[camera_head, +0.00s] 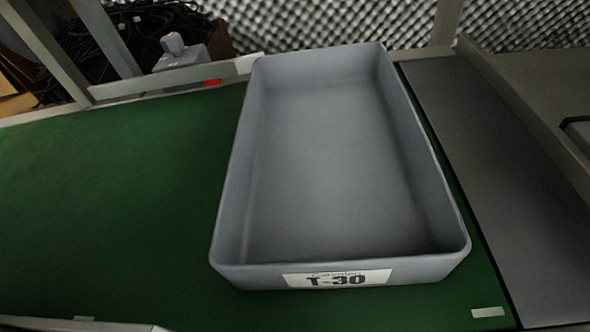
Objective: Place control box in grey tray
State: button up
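The grey tray (340,261) is an empty, open rectangular bin with a "T-30" label on its near wall. It sits on the green surface in the middle of the view. No control box can be made out for certain. A small light grey box (183,62) with a rounded knob on top and a red patch beside it stands behind the far edge at upper left; I cannot tell whether it is the control box. My gripper is not in view, so what it holds cannot be seen.
The green surface (100,190) is clear left of the tray. A dark grey panel (500,170) lies along the tray's right side. A metal rail (175,80) runs along the far edge, with dark cables (145,28) behind it. Patterned foam (330,22) covers the back wall.

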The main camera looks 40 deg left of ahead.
aim_at(328, 172)
jog(key=i+j, duration=0.85)
jog(key=i, duration=0.05)
